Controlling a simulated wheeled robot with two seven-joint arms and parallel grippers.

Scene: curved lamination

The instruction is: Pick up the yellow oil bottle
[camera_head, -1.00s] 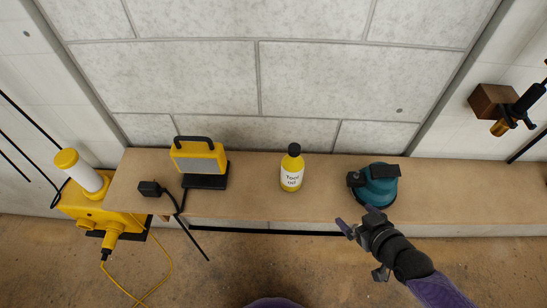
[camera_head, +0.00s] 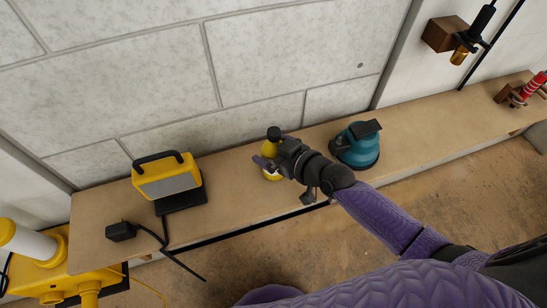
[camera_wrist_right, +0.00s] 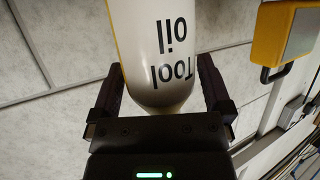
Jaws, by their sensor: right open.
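The yellow oil bottle (camera_head: 269,149) with a black cap stands on the wooden shelf in the head view, partly hidden behind my right gripper (camera_head: 268,165). In the right wrist view the bottle (camera_wrist_right: 165,50) shows its white label reading "Tool oil", upside down. My right gripper (camera_wrist_right: 163,100) is open, with one finger on each side of the bottle. I cannot tell whether either finger touches it. My left gripper is not in view.
A yellow work lamp (camera_head: 165,178) stands left of the bottle, with a black plug (camera_head: 121,231) and cable. A teal sander (camera_head: 356,147) stands close to the right of my arm.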

